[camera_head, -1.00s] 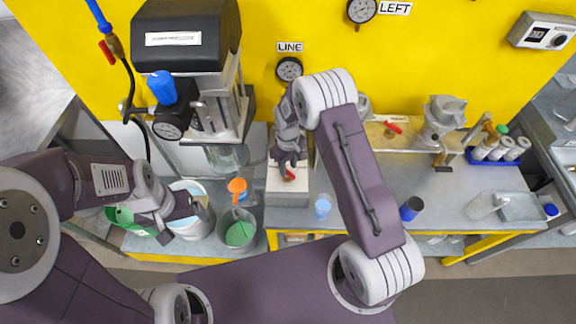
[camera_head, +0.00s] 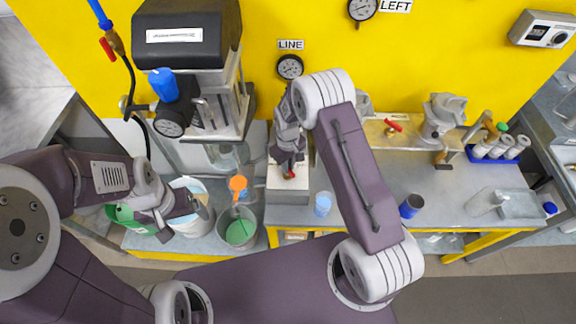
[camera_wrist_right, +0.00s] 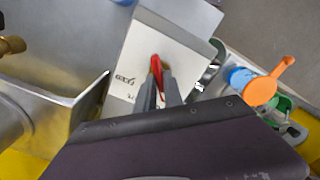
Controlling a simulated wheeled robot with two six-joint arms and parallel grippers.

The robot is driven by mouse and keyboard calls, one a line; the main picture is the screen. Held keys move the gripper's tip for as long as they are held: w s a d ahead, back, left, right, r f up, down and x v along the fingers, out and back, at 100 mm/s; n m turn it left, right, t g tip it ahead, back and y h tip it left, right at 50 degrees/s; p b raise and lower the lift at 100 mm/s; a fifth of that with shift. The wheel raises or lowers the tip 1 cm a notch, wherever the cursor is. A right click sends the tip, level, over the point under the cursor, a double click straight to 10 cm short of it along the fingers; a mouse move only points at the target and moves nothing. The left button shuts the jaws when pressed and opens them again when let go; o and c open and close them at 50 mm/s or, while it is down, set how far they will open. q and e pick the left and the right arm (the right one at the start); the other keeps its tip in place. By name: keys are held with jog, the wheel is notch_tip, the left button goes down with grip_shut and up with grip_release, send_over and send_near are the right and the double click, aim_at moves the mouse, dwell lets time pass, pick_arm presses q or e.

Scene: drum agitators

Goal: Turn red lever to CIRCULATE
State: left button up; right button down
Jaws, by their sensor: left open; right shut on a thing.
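The red lever (camera_head: 291,173) sits on top of a white box (camera_head: 287,193) on the bench, under the LINE gauge. My right gripper (camera_head: 289,164) is over the box and shut on the lever. In the right wrist view the red lever (camera_wrist_right: 157,70) lies between the two grey fingertips (camera_wrist_right: 159,88). Small dark markings show on the white face beside it, too small and tilted to read. My left gripper (camera_head: 186,205) is open at the left, by a white bucket (camera_head: 192,228), with no lever near it.
An orange funnel or ladle (camera_head: 238,185) and a bucket with green contents (camera_head: 240,232) stand left of the box. A clear cup with blue liquid (camera_head: 323,205) stands to its right. A second red lever (camera_head: 393,125) is further right. The agitator machine (camera_head: 185,45) is at upper left.

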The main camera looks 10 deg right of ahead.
jog(key=m, duration=0.3)
jog(key=shift+w+m+b, duration=0.1)
jog(key=shift+m+b, duration=0.25)
jog(key=shift+m, duration=0.05)
jog(key=shift+r+m, duration=0.1)
jog(key=shift+m, duration=1.8)
jog(key=c, duration=1.5)
grip_release()
jog(key=shift+o, duration=0.2)
notch_tip(320, 180, up, 9)
jog(key=b, duration=0.2)
